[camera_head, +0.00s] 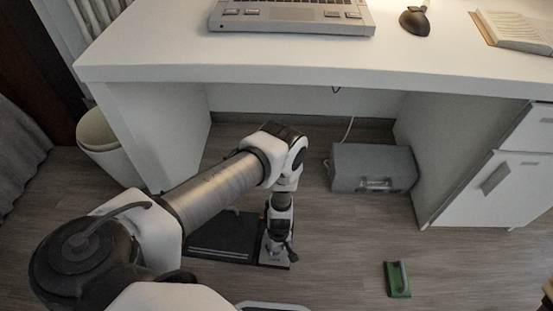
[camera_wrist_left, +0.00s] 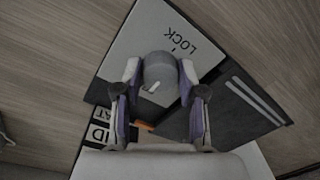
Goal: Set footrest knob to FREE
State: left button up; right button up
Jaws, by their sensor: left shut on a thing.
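The footrest (camera_head: 222,236) is a dark, flat unit on the floor under the desk's left side. My left gripper (camera_head: 280,252) reaches down over its right end and covers the knob in the head view. In the left wrist view the knob (camera_wrist_left: 160,70) is a round grey cap on a light plate (camera_wrist_left: 140,36). My left gripper's fingers are shut on it, one on each side. A short white mark shows on the knob. The word LOCK (camera_wrist_left: 180,40) shows beyond it; other labels (camera_wrist_left: 103,120) are partly hidden by the gripper. My right gripper is out of view.
A grey box (camera_head: 372,167) stands right of the arm under the desk (camera_head: 300,60). A green-and-grey object (camera_head: 397,279) lies on the floor at lower right. A bin (camera_head: 105,148) stands left of the desk's side panel. White drawers (camera_head: 490,190) close off the right side.

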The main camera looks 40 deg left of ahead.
pick_arm(q)
jog(key=o, duration=1.1)
jog(key=shift+o, duration=0.2)
notch_tip(320, 180, up, 12)
jog(key=shift+w+d, duration=0.15)
jog(key=shift+w, duration=0.15)
